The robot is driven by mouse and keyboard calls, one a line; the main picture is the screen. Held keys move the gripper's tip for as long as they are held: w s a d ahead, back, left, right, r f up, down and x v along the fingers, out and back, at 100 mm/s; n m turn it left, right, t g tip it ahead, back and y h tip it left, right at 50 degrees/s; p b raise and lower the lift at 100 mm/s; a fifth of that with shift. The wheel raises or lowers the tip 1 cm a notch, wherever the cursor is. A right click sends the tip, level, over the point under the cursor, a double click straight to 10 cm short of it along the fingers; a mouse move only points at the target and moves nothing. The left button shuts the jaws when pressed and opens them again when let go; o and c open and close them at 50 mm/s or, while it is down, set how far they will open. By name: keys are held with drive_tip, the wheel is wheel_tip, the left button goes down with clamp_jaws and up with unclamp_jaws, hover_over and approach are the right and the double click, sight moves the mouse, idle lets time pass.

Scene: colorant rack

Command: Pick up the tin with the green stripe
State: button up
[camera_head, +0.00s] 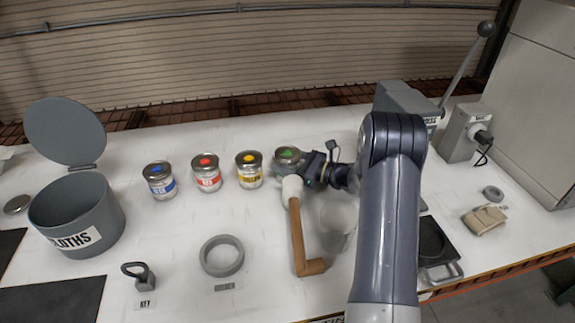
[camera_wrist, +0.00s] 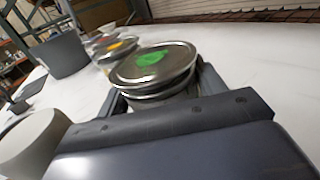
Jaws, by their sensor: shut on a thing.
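The tin with the green mark on its lid (camera_head: 288,154) stands at the right end of a row of tins on the white bench. In the wrist view its metal lid with the green patch (camera_wrist: 152,62) fills the space between the fingers. My gripper (camera_head: 302,172) is shut on this tin; it also shows in the wrist view (camera_wrist: 160,95). The tin's stripe is mostly hidden by the gripper and a mallet. I cannot tell whether the tin is clear of the bench.
Blue (camera_head: 160,180), red (camera_head: 206,173) and yellow (camera_head: 249,170) tins stand left of it. A mallet with a white head and bent wooden handle (camera_head: 298,240) is close in front. A grey ring (camera_head: 222,238) and a CLOTHS bin (camera_head: 105,212) are further left.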

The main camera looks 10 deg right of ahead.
drive_tip(key=shift+r, duration=0.15)
wheel_tip(320, 180, up, 28)
drive_tip(key=b, duration=0.1)
drive_tip(key=shift+f+b, duration=0.25)
drive_tip(key=shift+b, duration=0.05)
idle(1.4)
drive_tip(key=shift+d, duration=0.1)
